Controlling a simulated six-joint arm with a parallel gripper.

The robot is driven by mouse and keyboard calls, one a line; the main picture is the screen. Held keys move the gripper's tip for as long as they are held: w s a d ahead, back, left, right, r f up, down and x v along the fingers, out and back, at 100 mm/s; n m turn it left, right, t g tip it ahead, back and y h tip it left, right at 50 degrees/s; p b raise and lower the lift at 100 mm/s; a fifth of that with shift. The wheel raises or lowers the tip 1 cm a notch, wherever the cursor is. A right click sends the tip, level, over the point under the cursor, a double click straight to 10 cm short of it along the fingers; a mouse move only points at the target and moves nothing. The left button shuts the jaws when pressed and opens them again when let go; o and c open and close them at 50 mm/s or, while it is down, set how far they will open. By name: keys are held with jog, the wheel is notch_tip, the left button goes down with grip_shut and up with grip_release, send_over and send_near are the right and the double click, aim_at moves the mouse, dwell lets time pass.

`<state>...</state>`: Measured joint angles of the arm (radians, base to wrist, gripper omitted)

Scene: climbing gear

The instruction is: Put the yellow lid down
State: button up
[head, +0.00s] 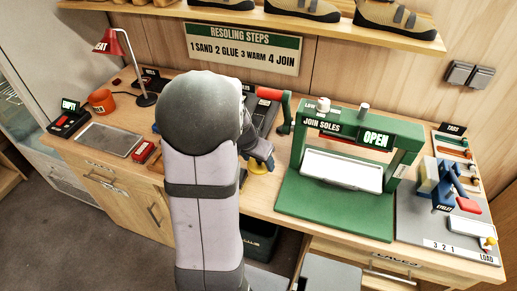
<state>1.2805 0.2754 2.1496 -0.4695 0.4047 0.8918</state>
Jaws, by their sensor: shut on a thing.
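The yellow lid (258,168) shows as a small round yellow shape just below the end of my gripper, over the front part of the workbench. My gripper (262,160) is shut on the yellow lid and points down. I cannot tell whether the lid touches the bench top.
A green sole press (293,193) with an OPEN sign stands right of my gripper. A red-handled crank (270,94) is behind. A blue eyelet tool (430,176) is at right.

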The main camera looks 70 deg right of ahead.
jog(key=d+f, duration=0.1)
jog(key=d, duration=0.1)
jog(key=w+d+f+p, duration=0.1)
jog(key=d+f, duration=0.1)
jog(key=d, duration=0.1)
jog(key=shift+w+d+p, duration=0.35)
jog(key=shift+w, duration=0.05)
jog(key=shift+w+d+f+p, duration=0.15)
jog(key=shift+d+f+p, duration=0.15)
jog(key=shift+d, duration=0.2)
jog(key=shift+w+d+f+p, duration=0.3)
jog(key=shift+d+f+p, duration=0.25)
jog(key=shift+d+f, duration=0.4)
jog(key=shift+d, duration=0.15)
jog(key=shift+f+b, duration=0.25)
jog(key=shift+b, duration=0.05)
jog(key=o, duration=1)
